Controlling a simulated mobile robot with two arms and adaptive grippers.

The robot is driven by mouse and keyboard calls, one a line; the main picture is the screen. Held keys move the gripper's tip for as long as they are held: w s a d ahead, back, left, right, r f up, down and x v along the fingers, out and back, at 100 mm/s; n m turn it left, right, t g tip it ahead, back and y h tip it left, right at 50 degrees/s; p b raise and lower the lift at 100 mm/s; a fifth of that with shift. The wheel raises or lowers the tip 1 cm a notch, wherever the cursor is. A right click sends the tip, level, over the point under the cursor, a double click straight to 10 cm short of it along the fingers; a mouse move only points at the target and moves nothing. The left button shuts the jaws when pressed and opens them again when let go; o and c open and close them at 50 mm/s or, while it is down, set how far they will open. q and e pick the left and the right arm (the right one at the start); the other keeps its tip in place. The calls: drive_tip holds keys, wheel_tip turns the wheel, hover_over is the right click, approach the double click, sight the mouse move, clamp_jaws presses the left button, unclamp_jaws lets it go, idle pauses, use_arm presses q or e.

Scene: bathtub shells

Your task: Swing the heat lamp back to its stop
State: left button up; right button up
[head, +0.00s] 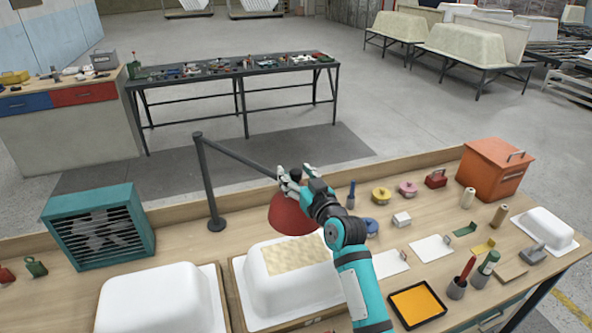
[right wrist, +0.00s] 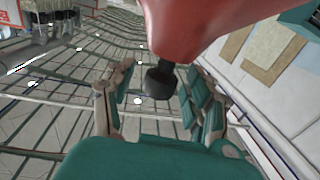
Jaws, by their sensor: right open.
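The heat lamp has a red shade (head: 290,216) hanging from a dark swing arm (head: 240,156) on an upright post (head: 207,185) at the back of the bench. The shade hangs above the near white tub shell (head: 285,285), which has a pale mat patch on top. My right gripper (head: 292,177) is at the lamp's top, at the arm's end. In the right wrist view the red shade (right wrist: 215,25) fills the top, and a black knob (right wrist: 160,82) sits between the open fingers of my right gripper (right wrist: 158,88). Contact cannot be told. My left gripper is not in view.
A teal heater with a fan grille (head: 98,227) stands left of the post. Another white shell (head: 160,300) lies at the front left. Right of my arm are an orange tray (head: 416,304), an orange box (head: 495,168) and several small tools and pots.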

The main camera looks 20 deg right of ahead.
drive_tip(key=shift+w, duration=0.15)
clamp_jaws()
idle(0.4)
